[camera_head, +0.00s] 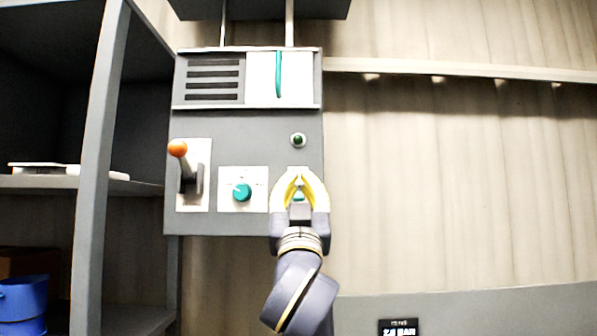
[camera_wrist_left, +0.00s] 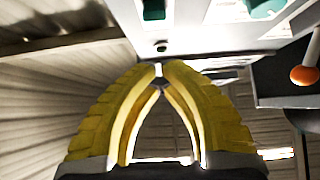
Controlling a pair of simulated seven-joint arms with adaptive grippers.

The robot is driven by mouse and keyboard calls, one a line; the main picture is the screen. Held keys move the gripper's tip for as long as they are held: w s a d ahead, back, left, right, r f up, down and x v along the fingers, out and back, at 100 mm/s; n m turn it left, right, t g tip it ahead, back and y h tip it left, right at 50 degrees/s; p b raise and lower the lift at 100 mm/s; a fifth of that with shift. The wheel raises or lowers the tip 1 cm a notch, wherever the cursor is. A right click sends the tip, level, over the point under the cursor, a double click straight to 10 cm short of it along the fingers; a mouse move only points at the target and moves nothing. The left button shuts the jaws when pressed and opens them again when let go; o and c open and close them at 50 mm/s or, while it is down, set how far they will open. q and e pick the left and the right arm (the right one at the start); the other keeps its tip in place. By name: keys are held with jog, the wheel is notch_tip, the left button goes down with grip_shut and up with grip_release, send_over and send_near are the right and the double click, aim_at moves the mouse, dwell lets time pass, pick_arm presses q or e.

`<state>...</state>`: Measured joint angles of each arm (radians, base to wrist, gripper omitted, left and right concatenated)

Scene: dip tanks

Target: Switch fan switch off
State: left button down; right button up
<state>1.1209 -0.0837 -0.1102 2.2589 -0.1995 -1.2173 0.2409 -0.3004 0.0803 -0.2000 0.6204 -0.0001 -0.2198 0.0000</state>
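A grey control panel (camera_head: 245,128) hangs in the middle of the head view. My left gripper (camera_head: 299,172) is in front of its lower right part, with its yellow fingers pointing at the panel. The fingertips come together, with a narrow gap at most, and nothing is clearly held. A pale plate with a small teal part (camera_head: 299,197) shows between the fingers; it may be the fan switch, but its position is mostly hidden. In the left wrist view the gripper (camera_wrist_left: 159,68) is close to the panel face; contact cannot be told. My right gripper is not in view.
The panel also carries an orange-tipped lever (camera_head: 178,148), a teal rotary knob (camera_head: 242,192), a dark green lamp (camera_head: 298,140) and a teal upright handle (camera_head: 278,75). A grey shelf (camera_head: 92,185) stands at the left, with a blue bucket (camera_head: 22,303). The right is open wall.

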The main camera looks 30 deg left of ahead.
pick_arm(q)
jog(key=shift+s+d+f, duration=0.15)
jog(key=shift+s+f, duration=0.15)
jog(key=shift+f, duration=0.5)
jog(key=shift+s+d+f, duration=0.15)
jog(key=shift+s+f, duration=0.15)
jog(key=shift+f, duration=0.5)
jog(key=shift+s+d+f, duration=0.15)
jog(key=shift+s+f, duration=0.15)
jog(key=shift+f, duration=0.5)
